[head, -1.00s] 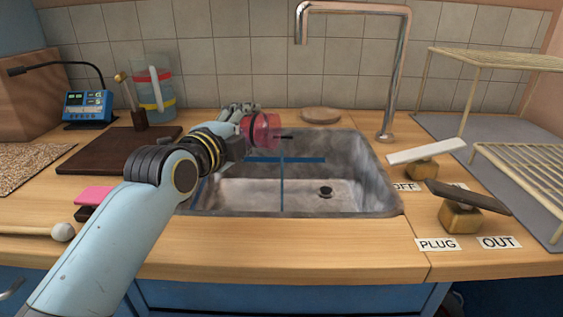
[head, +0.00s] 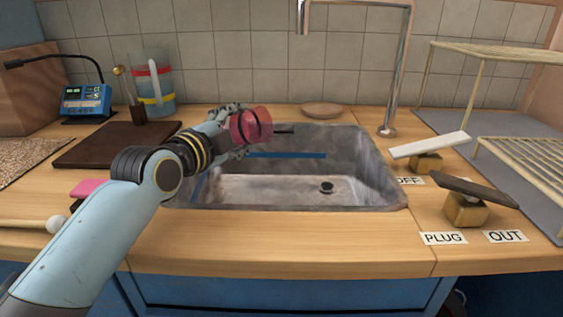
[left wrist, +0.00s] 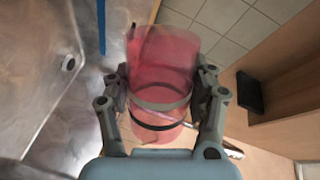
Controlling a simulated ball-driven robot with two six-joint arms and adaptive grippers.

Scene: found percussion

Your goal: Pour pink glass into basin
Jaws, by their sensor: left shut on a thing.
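The pink glass (head: 240,128) is see-through with dark bands. It lies tilted well over on its side above the back left part of the basin, its outer end toward the right. My left gripper (head: 234,131) is shut on it. The left wrist view shows the glass (left wrist: 168,58) between both fingers (left wrist: 163,100); I cannot tell whether liquid is inside. The grey metal basin (head: 365,170) has a blue stripe (head: 288,155) on its back wall and a dark drain plug (head: 326,187) on its floor. My right gripper is not in view.
A tall tap (head: 400,70) stands behind the basin. A clear jug (head: 152,85), dark board (head: 105,146) and blue device (head: 86,100) stand at left. Two levers (head: 430,145) (head: 470,192) and wire racks (head: 520,155) are at right.

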